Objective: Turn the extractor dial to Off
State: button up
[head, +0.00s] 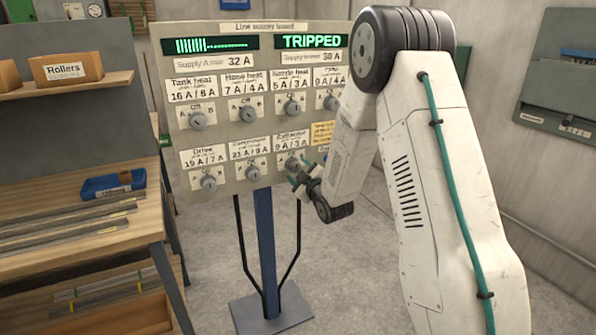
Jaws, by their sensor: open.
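The line supply board (262,107) stands ahead on a blue post, with labelled grey dials in two rows. The extractor dial (292,163) is in the lower row, under a label (291,140) reading 9 A / 3 A. My gripper (301,174), with teal-tipped fingers, is open at this dial's lower right. It partly covers the dial, so I cannot tell whether the fingers touch it or which way it points. The right display (311,41) reads TRIPPED in green.
My arm hides the board's right edge and part of the lower-right dial area. A workbench (70,235) with metal bars and a blue bin (113,184) stands at the left. The board's foot plate (271,309) rests on the floor, which looks clear around it.

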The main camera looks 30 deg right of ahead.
jog(key=s, duration=0.6)
jog(key=shift+s, duration=0.3)
jog(key=s+f+m+g+h, duration=0.1)
jog(key=s+f+m+g, duration=0.4)
jog(key=s+f+g, duration=0.45)
jog(key=s+a+r+m+g, duration=0.1)
jog(key=s+a+r+g, duration=0.1)
jog(key=s+r, duration=0.5)
jog(key=s+a+r+m+g, duration=0.1)
jog(key=s+a+r, duration=0.4)
jog(key=s, duration=0.9)
jog(key=s+a+r+m+g+y, duration=0.1)
jog(key=s+a+r+m+g, duration=0.1)
jog(key=s+r, duration=0.8)
jog(key=shift+s+a+r+g, duration=0.2)
jog(key=shift+a+r+g, duration=0.25)
jog(key=shift+a+g, duration=0.5)
